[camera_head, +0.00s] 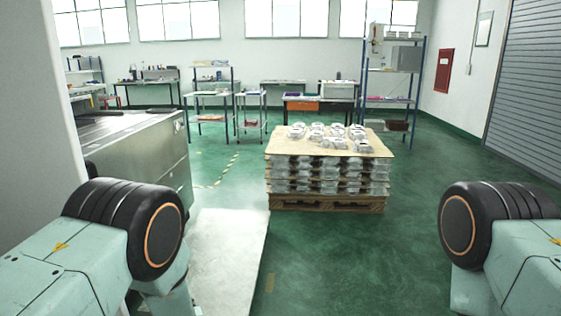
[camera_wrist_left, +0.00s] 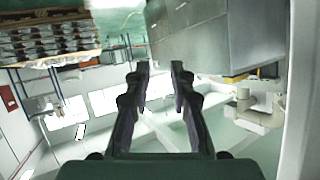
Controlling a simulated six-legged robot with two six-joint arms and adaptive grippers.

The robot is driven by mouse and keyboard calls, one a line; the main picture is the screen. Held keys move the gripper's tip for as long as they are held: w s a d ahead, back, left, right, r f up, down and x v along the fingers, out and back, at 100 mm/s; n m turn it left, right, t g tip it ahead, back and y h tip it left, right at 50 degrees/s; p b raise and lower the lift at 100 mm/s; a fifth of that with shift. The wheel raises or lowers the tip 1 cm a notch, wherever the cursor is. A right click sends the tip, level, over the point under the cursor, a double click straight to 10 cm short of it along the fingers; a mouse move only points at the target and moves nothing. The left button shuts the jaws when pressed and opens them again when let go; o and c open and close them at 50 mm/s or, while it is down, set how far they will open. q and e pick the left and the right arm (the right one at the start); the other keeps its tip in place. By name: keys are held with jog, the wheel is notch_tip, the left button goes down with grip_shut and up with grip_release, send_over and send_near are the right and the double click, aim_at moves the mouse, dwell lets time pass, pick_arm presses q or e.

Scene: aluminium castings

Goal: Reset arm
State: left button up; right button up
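My left gripper (camera_wrist_left: 160,68) shows in the left wrist view. Its two dark fingers stand apart with nothing between them, so it is open and empty. In the head view only links and round joints of my two arms show, at the lower left and lower right; neither gripper can be seen there. My right gripper is in no view. Silvery aluminium castings (camera_head: 327,134) lie on top of a layered stack ahead, well away from my arms. The stack also shows upside down at the upper left of the left wrist view.
The stack stands on a wooden pallet (camera_head: 325,204). A grey metal cabinet (camera_head: 150,160) is at the left, beside a pale wall. A light floor panel (camera_head: 230,255) lies in front. Benches and a blue-posted shelf (camera_head: 390,100) line the back. The green floor (camera_head: 430,215) is free right of the pallet.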

pick_arm(q)
jog(key=s+f+m+g+h+b, duration=0.1)
jog(key=s+f+g+h+b, duration=0.15)
jog(key=s+f, duration=0.6)
jog(key=s+f+g+h+b, duration=0.1)
jog(key=s+f+g+b, duration=0.1)
jog(key=s, duration=0.9)
jog(key=s+d+f+m+g+h+b, duration=0.1)
jog(key=s+f+g+b, duration=0.2)
jog(key=s, duration=0.8)
jog(key=s+f+g+h+b, duration=0.1)
jog(key=s+f+g, duration=0.3)
jog(key=s, duration=0.7)
jog(key=shift+s+d+f+m+g+b, duration=0.3)
jog(key=shift+d+f+m+g+b, duration=0.1)
jog(key=shift+f+b, duration=0.3)
